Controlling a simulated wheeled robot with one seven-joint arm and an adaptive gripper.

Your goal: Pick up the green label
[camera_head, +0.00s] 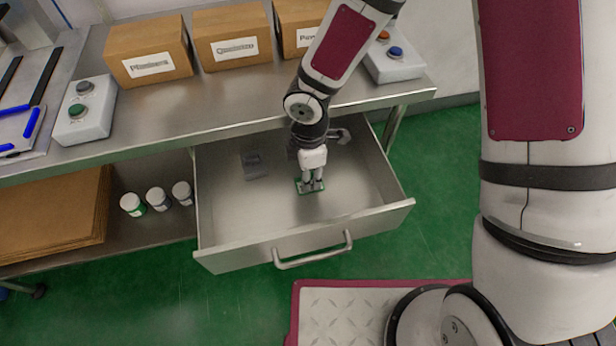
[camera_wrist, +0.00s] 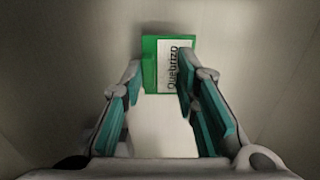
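The green label (camera_head: 299,188) lies in the open drawer, under my gripper (camera_head: 311,184). In the wrist view the label (camera_wrist: 150,65) is a small green piece with a white panel and a dark word printed sideways. My gripper (camera_wrist: 160,80) points down at it with its two teal-padded fingers apart and nothing between the pads. The label lies beyond the fingertips. The right fingertip overlaps part of the white panel in this view. I cannot tell whether the fingers touch the label.
The metal drawer (camera_head: 230,222) has walls on all sides of my gripper. A grey piece (camera_head: 254,165) lies in it at the left. Cardboard boxes (camera_head: 148,50) and button boxes (camera_head: 85,110) stand on the worktop above. Small bottles (camera_head: 158,199) stand on the shelf left of the drawer.

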